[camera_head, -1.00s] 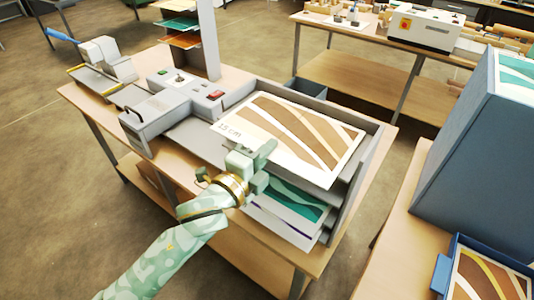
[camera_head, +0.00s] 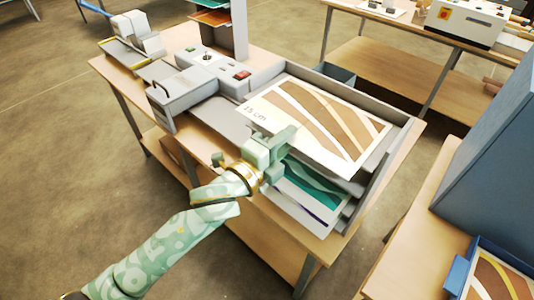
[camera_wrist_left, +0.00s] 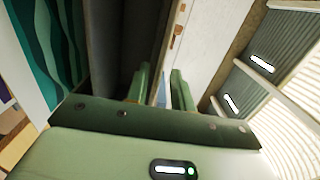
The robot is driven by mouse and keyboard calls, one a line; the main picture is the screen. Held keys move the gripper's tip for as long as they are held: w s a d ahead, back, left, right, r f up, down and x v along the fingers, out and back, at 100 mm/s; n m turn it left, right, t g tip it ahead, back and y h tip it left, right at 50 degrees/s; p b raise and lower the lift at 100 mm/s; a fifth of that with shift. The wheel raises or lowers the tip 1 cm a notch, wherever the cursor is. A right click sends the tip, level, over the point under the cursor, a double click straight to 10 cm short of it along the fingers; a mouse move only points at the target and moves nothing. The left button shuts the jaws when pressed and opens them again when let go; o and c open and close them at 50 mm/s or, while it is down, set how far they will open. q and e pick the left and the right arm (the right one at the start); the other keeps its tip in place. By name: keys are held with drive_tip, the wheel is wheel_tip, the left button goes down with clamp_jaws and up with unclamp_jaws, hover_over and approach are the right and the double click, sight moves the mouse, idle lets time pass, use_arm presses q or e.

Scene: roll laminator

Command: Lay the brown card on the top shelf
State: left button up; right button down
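The brown card (camera_head: 318,118) is white with brown curved bands and a "15 cm" mark. It lies flat at the top of the grey tiered rack (camera_head: 398,142), its near edge reaching out towards my left gripper (camera_head: 281,149). My left gripper is at the card's near left edge. Whether the card rests fully on the shelf is hidden. My right gripper is out of view.
A teal card (camera_head: 312,184) and a purple-edged card (camera_head: 300,207) lie on lower shelves. The laminator (camera_head: 180,97) stands left of the rack. A blue-grey cabinet (camera_head: 490,165) and a blue tray (camera_head: 457,277) stand at right. The floor in front is clear.

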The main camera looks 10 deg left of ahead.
use_arm(q)
drive_tip(key=v, duration=1)
drive_tip(key=shift+b, duration=0.35)
drive_tip(key=shift+a, duration=0.1)
drive_tip(key=w+a+f+n+g+y, duration=0.1)
drive_tip(key=w+a+f+n+y, duration=0.1)
drive_tip(key=f, duration=0.4)
drive_tip(key=w+a+f+n+y, duration=0.1)
drive_tip(key=w+f+n, duration=0.1)
drive_tip(key=f, duration=0.4)
drive_tip(key=s+a+f+n+g+y, duration=0.2)
drive_tip(key=a+f+n, duration=0.1)
drive_tip(key=f, duration=0.6)
drive_tip(key=s+a+f+n+g+y, duration=0.1)
drive_tip(key=s+a+f+n, duration=0.2)
drive_tip(key=f, duration=0.6)
drive_tip(key=s+a+f+n+g+y, duration=0.2)
drive_tip(key=a+f, duration=0.2)
drive_tip(key=f, duration=0.5)
drive_tip(key=s+a+f+n+g+y, duration=0.1)
drive_tip(key=s+a+f+n+g, duration=0.35)
drive_tip(key=s+f, duration=0.8)
drive_tip(key=s+f+n+g+y, duration=0.1)
drive_tip(key=s+f+n+g, duration=0.3)
drive_tip(key=s, duration=1.5)
wheel_tip(320, 180, down, 13)
drive_tip(key=s+b, duration=0.1)
drive_tip(key=b, duration=1.1)
drive_tip(key=shift+a, duration=0.45)
